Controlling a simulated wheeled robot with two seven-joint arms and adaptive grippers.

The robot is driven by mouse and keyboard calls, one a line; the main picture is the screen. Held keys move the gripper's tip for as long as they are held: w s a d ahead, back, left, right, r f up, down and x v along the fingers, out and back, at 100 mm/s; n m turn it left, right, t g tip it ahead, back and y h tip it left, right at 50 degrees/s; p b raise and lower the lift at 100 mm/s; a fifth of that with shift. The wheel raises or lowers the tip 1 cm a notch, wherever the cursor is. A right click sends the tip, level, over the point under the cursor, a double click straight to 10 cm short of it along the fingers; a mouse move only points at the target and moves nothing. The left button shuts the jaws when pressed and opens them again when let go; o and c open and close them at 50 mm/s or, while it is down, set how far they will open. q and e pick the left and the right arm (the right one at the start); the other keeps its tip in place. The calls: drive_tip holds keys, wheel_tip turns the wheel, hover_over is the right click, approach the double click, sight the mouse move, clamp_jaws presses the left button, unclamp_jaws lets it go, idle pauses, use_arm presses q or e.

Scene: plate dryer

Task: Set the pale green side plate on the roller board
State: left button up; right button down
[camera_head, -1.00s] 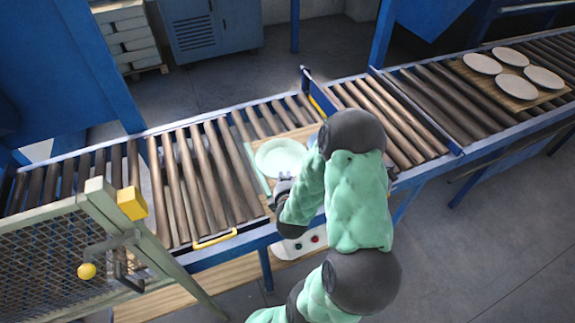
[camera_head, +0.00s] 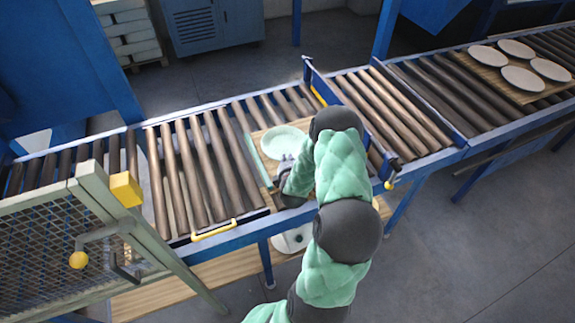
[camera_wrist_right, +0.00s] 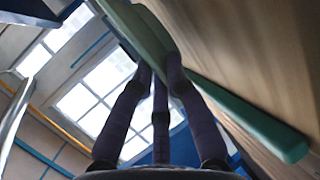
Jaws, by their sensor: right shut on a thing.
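The pale green side plate (camera_head: 283,140) is over the wooden roller board (camera_head: 266,168) on the conveyor, in the head view. My right gripper (camera_head: 286,165) is at the plate's near edge, partly hidden by my arm. In the right wrist view its dark fingers (camera_wrist_right: 160,65) are shut on the pale green plate rim (camera_wrist_right: 138,28). The board's wooden surface (camera_wrist_right: 265,60) and its green edge strip (camera_wrist_right: 255,125) lie close to the plate on the right of that view. I cannot tell whether the plate touches the board. My left gripper is not in view.
Several pale plates (camera_head: 522,78) lie on another board at the far right of the conveyor. A blue upright divider (camera_head: 318,82) stands right of the roller board. A mesh guard (camera_head: 60,245) stands at the left front. Bare rollers (camera_head: 190,170) lie left of the board.

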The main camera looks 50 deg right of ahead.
drive_tip(key=shift+f, duration=0.95)
drive_tip(key=shift+f+b, duration=0.15)
drive_tip(key=shift+b, duration=0.2)
drive_tip(key=c, duration=1.5)
unclamp_jaws()
drive_tip(key=shift+a+r+p, duration=0.1)
drive_tip(key=shift+r+p, duration=0.1)
drive_tip(key=shift+p, duration=0.1)
drive_tip(key=p+v, duration=0.1)
drive_tip(key=v, duration=1.1)
drive_tip(key=shift+s+f+p, duration=0.1)
drive_tip(key=shift+p, duration=0.3)
